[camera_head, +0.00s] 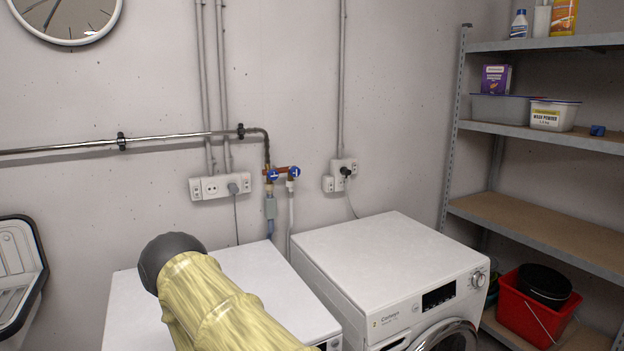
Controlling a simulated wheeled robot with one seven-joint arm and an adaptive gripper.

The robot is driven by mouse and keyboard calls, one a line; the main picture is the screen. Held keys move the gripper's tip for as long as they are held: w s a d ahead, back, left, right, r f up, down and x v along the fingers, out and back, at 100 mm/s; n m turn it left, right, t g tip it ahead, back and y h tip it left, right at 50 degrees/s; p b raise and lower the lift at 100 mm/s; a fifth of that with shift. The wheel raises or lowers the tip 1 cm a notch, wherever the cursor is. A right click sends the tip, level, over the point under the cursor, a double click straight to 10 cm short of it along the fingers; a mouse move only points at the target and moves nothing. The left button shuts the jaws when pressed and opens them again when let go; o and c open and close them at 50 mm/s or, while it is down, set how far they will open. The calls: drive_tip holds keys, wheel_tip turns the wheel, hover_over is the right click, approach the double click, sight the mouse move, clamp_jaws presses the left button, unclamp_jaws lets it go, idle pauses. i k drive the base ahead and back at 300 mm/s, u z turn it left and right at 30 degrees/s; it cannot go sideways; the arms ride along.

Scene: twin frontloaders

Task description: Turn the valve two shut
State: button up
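Two small blue valve handles sit side by side on the copper pipe fitting on the back wall. The left valve (272,176) is above a grey-blue fitting and hose, and the right valve (295,172) is above a white hose. Each has a small white mark that is too small to read. I cannot tell which one is valve two, nor how far either is turned. My gripper is not in view.
Two white front-loading washers, left (248,270) and right (385,262), stand below the valves. Wall sockets (220,186) and (342,176) flank the valves. A metal shelf (545,134) stands right, with a red bucket (535,310) low down. A sink (18,265) is left.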

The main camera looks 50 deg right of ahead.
sight(294, 170)
drive_tip(key=k, duration=0.6)
drive_tip(key=z, duration=1.35)
drive_tip(key=i, duration=0.2)
drive_tip(key=u, duration=0.05)
